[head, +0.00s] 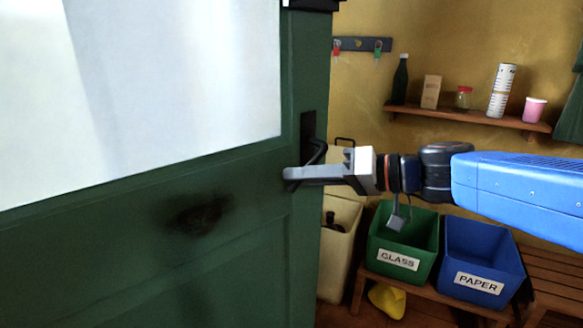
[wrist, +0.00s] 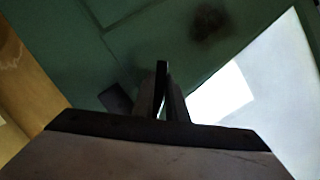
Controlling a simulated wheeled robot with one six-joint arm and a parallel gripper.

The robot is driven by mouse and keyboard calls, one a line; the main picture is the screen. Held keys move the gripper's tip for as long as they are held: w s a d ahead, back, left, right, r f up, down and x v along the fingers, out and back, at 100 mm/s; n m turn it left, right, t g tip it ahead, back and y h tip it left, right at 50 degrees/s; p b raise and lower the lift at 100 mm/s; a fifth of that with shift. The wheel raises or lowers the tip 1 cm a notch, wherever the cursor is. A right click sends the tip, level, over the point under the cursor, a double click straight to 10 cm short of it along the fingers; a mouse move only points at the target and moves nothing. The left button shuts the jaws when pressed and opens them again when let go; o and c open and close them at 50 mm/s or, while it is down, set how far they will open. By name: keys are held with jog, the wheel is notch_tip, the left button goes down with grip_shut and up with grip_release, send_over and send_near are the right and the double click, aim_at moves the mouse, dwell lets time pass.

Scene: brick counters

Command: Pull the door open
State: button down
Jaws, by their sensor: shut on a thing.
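The green door (head: 150,235) with a large pale glass pane (head: 150,85) fills the left of the head view. Its right edge stands clear of the room behind, so the door is ajar. A black handle (head: 319,152) on a dark plate sits near that edge. My gripper (head: 290,178) reaches in from the right and is shut on the handle. In the wrist view the fingers (wrist: 162,92) are closed around a dark bar against the green door (wrist: 130,40). The fingers partly hide the handle.
Behind the door, a green GLASS bin (head: 407,238) and a blue PAPER bin (head: 482,255) stand on a wooden bench. A cream bin (head: 338,245) is close to the door edge. A shelf (head: 460,115) holds a bottle, jar and cups.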

jog(key=shift+s+d+f, duration=0.1)
jog(key=shift+s+d, duration=0.3)
jog(key=shift+s, duration=0.2)
jog(key=shift+s+d+f, duration=0.1)
jog(key=shift+s+d, duration=0.3)
jog(key=shift+s, duration=0.15)
jog(key=c, duration=1.8)
grip_release()
jog(key=shift+o, duration=0.2)
jog(key=v, duration=1.7)
jog(key=shift+d, duration=0.15)
jog(key=shift+s+r, duration=0.1)
jog(key=shift+c, duration=0.7)
